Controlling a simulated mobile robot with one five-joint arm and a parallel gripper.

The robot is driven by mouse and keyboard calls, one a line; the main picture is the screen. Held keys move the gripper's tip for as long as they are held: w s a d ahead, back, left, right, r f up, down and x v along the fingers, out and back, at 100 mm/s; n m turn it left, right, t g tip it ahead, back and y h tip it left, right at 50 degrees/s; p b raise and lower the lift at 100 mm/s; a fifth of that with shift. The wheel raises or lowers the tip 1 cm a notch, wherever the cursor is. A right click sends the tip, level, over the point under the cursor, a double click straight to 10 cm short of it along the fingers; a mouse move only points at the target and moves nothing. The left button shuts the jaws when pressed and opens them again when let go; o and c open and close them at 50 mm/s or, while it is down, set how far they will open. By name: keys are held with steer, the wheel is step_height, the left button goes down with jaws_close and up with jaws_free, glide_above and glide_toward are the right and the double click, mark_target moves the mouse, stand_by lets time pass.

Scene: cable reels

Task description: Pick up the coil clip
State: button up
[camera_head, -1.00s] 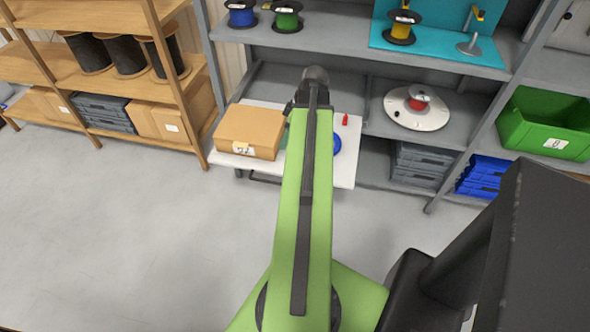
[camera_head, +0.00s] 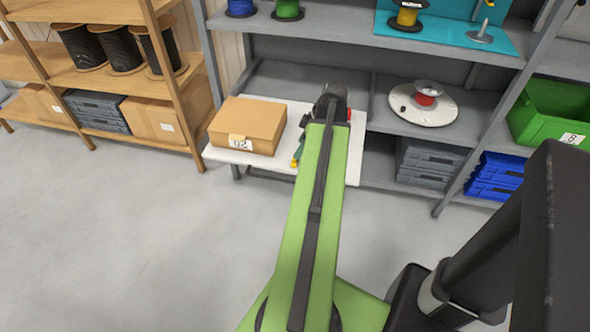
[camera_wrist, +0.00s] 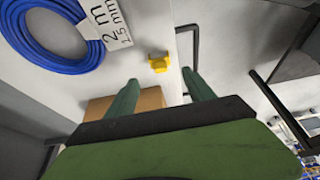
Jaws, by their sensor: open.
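A small yellow piece, which looks like the coil clip (camera_wrist: 158,63), lies on the white table (camera_wrist: 135,60) near its edge. It also shows as a yellow spot beside my arm in the head view (camera_head: 294,163). My gripper (camera_wrist: 160,77) is open and empty, with its two green fingers apart. In the wrist view the clip appears between and just beyond the fingertips. I cannot tell the height of the fingers above it. In the head view my arm hides most of the gripper.
A blue cable coil (camera_wrist: 42,62) with a white label lies on the table. A cardboard box (camera_head: 250,122) sits at the table's left. A red item (camera_head: 349,115) shows partly behind my arm. The shelf holds a white disc (camera_head: 440,112) with a reel. The floor in front is clear.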

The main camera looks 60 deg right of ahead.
steer(key=shift+x, duration=0.85)
steer(key=b+x, duration=0.5)
steer(key=shift+s+f, duration=0.15)
steer(key=shift+f, duration=0.05)
steer(key=shift+r, duration=0.2)
steer(key=shift+a, duration=0.1)
jaws_close()
steer(key=shift+r, duration=0.1)
steer(key=p+v, duration=0.5)
steer(key=shift+w+a+r, duration=0.25)
steer(key=shift+w+r, duration=0.05)
steer(key=shift+w, duration=0.1)
steer(key=s+d+r+p, duration=0.1)
steer(key=s+r+p, duration=0.4)
steer(key=s, duration=0.5)
steer(key=shift+s+r+p, duration=0.3)
steer(key=shift+p, duration=0.2)
